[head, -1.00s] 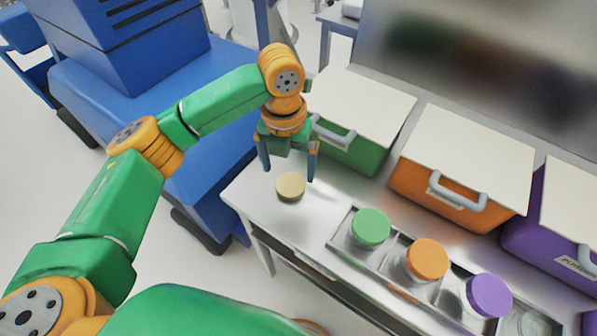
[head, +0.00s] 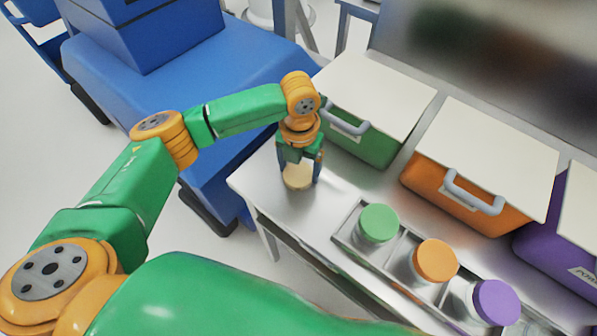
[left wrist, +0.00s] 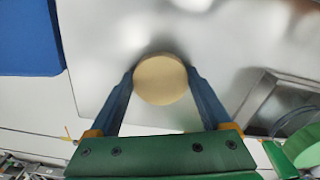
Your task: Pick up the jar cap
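The jar cap (head: 297,178) is a round tan disc on the steel table near its left end. My left gripper (head: 299,176) points down over it, with one finger on each side. In the left wrist view the cap (left wrist: 160,80) sits between the two blue fingertips (left wrist: 160,76), which appear to touch its edges. The gripper looks shut on the cap. The cap appears to be at table level; whether it is clear of the surface cannot be told. My right gripper is not in view.
A metal tray (head: 348,238) holds clear jars with green (head: 379,223), orange (head: 435,260) and purple (head: 496,302) lids. Green (head: 368,143), orange (head: 456,195) and purple (head: 545,245) bins with white lids stand behind. A blue machine (head: 250,75) is beyond the table's left end.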

